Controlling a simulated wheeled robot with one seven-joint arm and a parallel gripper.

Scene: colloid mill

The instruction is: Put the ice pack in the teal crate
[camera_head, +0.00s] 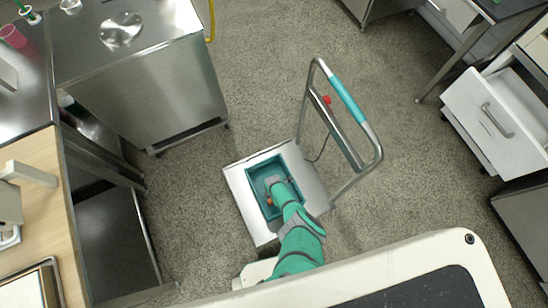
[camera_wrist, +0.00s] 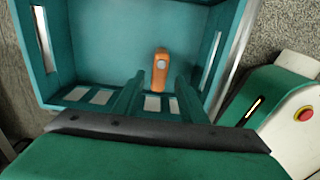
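The teal crate (camera_head: 252,181) stands on the flat deck of a cart. My arm reaches down over it in the head view, and my gripper (camera_head: 274,183) is over or inside the crate. The wrist view looks down into the same crate (camera_wrist: 100,40), with its slotted walls. I cannot make out anything that is clearly an ice pack.
The cart's deck (camera_head: 237,185) is metal, and its upright handle with a teal grip (camera_head: 347,98) rises on the right. A steel counter (camera_head: 150,85) stands at upper left and a wooden table (camera_head: 35,200) at left. A white drawer (camera_head: 495,120) is at right. Floor is clear around the cart.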

